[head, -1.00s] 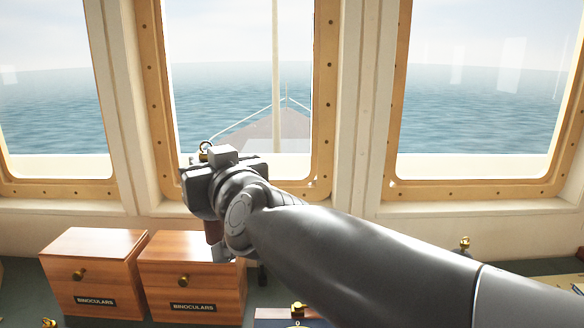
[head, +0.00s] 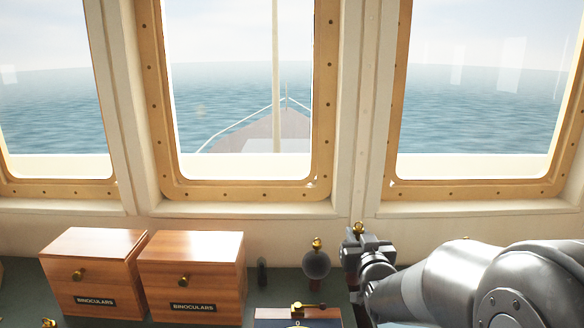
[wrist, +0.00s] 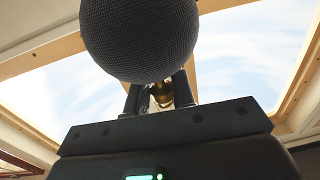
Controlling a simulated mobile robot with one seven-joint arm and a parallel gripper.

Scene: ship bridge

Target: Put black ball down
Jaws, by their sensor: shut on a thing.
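The black ball (wrist: 140,35) is large at the top of the wrist view, with a fine mesh texture. My gripper (wrist: 160,92) is shut on it; a brass fitting (wrist: 162,94) shows between the fingers below the ball. In the head view my gripper (head: 352,262) is low, right of the middle, above the back of the counter. A brass piece (head: 359,228) shows above it. The held ball is mostly hidden there by the gripper, and I cannot tell whether it touches the counter.
Another dark ball with a brass top (head: 316,265) stands just left of my gripper. Two wooden binocular boxes (head: 95,270) stand on the left, with a small dark object (head: 262,272) beside them. Windows (head: 240,90) rise behind.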

